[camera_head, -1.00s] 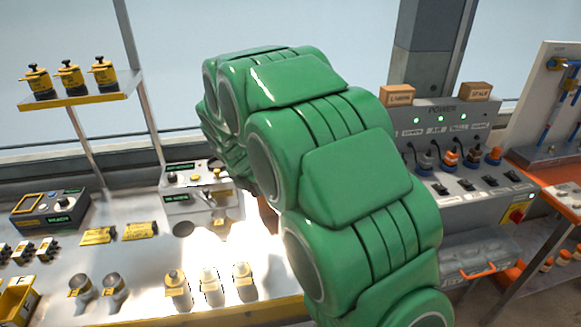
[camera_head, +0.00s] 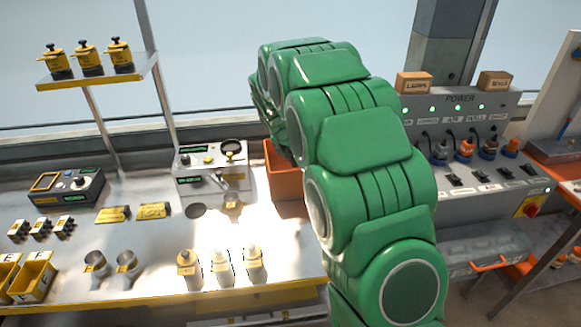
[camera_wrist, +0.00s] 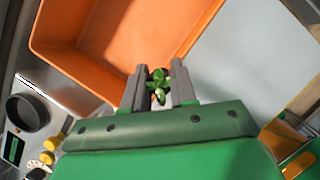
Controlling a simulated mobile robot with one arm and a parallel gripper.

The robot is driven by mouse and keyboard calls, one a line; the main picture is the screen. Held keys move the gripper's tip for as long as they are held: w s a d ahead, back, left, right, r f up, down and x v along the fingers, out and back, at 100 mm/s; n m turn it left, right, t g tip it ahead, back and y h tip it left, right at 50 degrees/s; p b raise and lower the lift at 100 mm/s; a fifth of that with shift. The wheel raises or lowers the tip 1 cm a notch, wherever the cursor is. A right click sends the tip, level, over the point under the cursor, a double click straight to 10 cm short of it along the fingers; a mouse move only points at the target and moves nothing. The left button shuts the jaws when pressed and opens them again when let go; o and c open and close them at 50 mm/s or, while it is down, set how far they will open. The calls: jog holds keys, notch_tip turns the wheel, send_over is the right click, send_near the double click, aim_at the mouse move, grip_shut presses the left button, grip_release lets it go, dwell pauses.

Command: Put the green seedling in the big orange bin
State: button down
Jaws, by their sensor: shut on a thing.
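My gripper (camera_wrist: 160,84) is shut on the green seedling (camera_wrist: 158,86), whose small leaves show between the two grey fingers in the wrist view. The big orange bin (camera_wrist: 75,60) lies just beyond the fingertips in the wrist view, with its near rim close to them. I cannot tell whether the seedling is above the bin's opening or just outside its rim. In the head view the bin (camera_head: 284,178) stands on the bench, partly hidden behind my green arm. The gripper is hidden there.
Left of the bin is a control box (camera_head: 210,165) with a lever. Several bottles (camera_head: 222,266) stand along the bench's front edge. A grey power panel (camera_head: 470,160) with plugs stands at the right. A shelf (camera_head: 98,72) with yellow-black pots is at upper left.

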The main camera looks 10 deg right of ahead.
jog(key=shift+w+a+f, duration=0.1)
jog(key=shift+w+f, duration=1.85)
jog(key=shift+w, duration=0.3)
jog(key=shift+w+a+f, duration=0.1)
jog(key=shift+w+f, duration=1.85)
jog(key=shift+w, duration=0.3)
jog(key=shift+d+f, duration=0.1)
jog(key=shift+f, duration=1.4)
jog(key=shift+f, duration=0.1)
jog(key=c, duration=0.9)
grip_release()
